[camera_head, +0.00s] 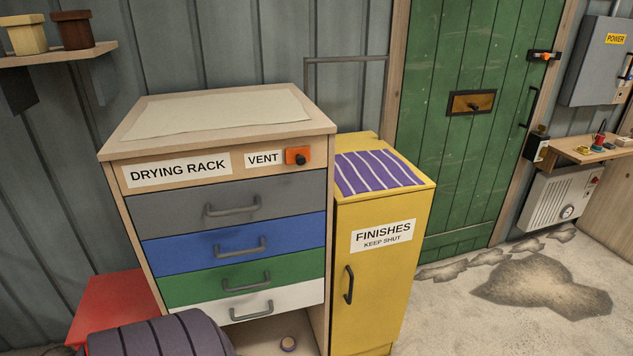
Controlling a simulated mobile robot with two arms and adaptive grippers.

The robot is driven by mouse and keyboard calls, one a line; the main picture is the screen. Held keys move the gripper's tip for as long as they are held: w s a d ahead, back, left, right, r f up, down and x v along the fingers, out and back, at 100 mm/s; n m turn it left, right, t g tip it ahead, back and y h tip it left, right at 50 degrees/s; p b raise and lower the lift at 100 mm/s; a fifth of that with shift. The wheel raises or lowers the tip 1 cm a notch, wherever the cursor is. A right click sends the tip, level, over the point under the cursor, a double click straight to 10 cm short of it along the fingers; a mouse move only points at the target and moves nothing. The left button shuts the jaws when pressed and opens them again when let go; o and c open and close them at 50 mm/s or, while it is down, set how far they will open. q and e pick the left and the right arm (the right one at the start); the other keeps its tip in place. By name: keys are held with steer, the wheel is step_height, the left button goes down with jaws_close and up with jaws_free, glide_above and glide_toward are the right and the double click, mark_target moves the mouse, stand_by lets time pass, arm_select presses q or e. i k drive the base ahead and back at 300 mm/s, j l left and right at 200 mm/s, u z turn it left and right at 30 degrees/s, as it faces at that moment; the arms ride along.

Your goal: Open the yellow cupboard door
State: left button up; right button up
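The yellow cupboard (383,215) stands right of the drying rack, with a label reading "FINISHES KEEP SHUT". Its front door (376,290) looks shut, flush with the cupboard's front. A dark upright bar handle (348,285) sits on the left side of the door, below the label. A purple cloth with white stripes (379,172) lies on the cupboard's top. Neither of my grippers shows in the head view.
The drying rack (317,139) has grey, blue, green and white drawers, all looking shut. A dark ribbed rounded thing (160,335) and a red block (110,303) stand at lower left. A green door (470,150) is behind. Stained floor (450,325) right of the cupboard looks clear.

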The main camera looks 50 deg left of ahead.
mark_target(377, 245)
steer(key=u, duration=1.3)
